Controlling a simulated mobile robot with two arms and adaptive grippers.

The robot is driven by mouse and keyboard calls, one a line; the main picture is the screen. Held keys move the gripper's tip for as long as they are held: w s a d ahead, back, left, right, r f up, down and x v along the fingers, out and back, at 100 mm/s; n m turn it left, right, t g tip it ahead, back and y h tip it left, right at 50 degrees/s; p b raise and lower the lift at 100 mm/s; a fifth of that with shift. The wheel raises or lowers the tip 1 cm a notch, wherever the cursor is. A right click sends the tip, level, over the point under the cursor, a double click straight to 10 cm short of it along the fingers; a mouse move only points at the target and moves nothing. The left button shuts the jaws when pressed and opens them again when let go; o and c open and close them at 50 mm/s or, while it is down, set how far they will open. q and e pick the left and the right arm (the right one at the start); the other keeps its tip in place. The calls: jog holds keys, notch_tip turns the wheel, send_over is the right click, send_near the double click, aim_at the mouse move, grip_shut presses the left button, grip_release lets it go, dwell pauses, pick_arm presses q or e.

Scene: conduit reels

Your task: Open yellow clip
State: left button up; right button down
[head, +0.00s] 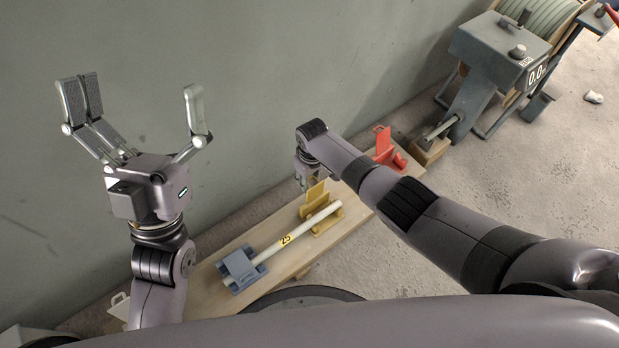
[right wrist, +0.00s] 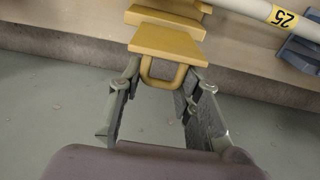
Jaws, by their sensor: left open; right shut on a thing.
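The yellow clip (head: 314,199) is on the wooden board, with its flap tilted up clear of the white conduit (head: 305,227). The conduit, labelled 25, lies across the clip's lower part. My right gripper (head: 307,181) is behind the flap, on the wall side, and partly hidden by its own arm. In the right wrist view, its fingers (right wrist: 161,78) are on both sides of the yellow loop handle (right wrist: 162,80) at the flap's edge, shut on it. My left gripper (head: 135,105) is raised at the left, wide open and empty.
A blue-grey block (head: 240,268) holds the conduit's near end on the board (head: 205,290). A red clip (head: 384,150) stands open at the board's far end. A grey machine (head: 497,50) and a reel (head: 550,18) stand beyond. The wall runs close along the board.

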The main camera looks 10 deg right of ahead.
jog(key=c, duration=1.1)
grip_release()
jog(key=r, duration=1.2)
jog(key=shift+s+d, duration=0.2)
jog(key=shift+s, duration=0.15)
jog(key=shift+a+f, duration=0.1)
